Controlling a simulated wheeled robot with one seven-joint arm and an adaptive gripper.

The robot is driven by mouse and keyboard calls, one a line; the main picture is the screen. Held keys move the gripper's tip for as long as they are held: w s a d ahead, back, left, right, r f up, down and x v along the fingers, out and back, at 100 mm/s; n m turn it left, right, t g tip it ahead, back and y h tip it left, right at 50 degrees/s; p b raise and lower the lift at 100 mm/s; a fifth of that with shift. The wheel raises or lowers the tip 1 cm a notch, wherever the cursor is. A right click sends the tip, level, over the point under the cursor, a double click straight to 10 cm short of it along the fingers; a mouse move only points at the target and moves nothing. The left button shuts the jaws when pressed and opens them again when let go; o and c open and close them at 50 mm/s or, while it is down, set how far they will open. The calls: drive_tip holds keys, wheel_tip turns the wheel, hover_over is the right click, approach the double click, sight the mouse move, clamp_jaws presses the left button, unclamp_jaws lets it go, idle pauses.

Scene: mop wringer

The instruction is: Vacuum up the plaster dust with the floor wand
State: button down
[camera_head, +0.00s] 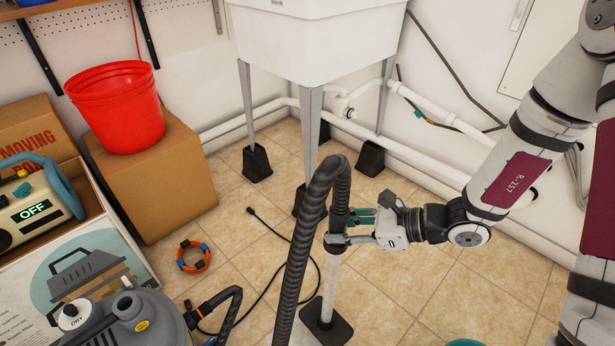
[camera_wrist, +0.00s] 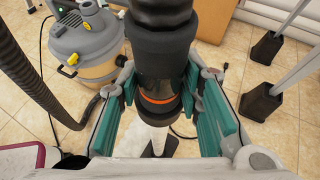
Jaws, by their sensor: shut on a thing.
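The floor wand has a black ribbed hose looping over its top, a pale tube (camera_head: 330,281) and a dark flat floor head (camera_head: 327,322) down at the tiles. My gripper (camera_head: 345,228) is shut on the wand's upper part, holding it near upright. In the wrist view, my green-padded fingers (camera_wrist: 176,112) sit either side of the black cuff (camera_wrist: 160,62) with its orange ring. The grey shop vacuum (camera_head: 125,322) is at the lower left, its dial reading DRY; it also shows in the wrist view (camera_wrist: 85,48). I cannot make out any plaster dust.
A white sink (camera_head: 315,40) stands on legs with black feet behind the wand. A red bucket (camera_head: 118,110) sits on a cardboard box (camera_head: 160,185). An orange cable coil (camera_head: 194,256) and a black cord (camera_head: 268,228) lie on the floor.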

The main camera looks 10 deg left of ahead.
drive_tip(key=shift+s+d, duration=0.15)
drive_tip(key=shift+s, duration=0.3)
drive_tip(key=s, duration=0.1)
drive_tip(key=s+d, duration=0.1)
drive_tip(key=s, duration=0.2)
drive_tip(key=shift+d+r+p, duration=0.2)
drive_tip(key=shift+d+p, duration=0.2)
drive_tip(key=shift+s+p, duration=0.1)
drive_tip(key=shift+p, duration=0.25)
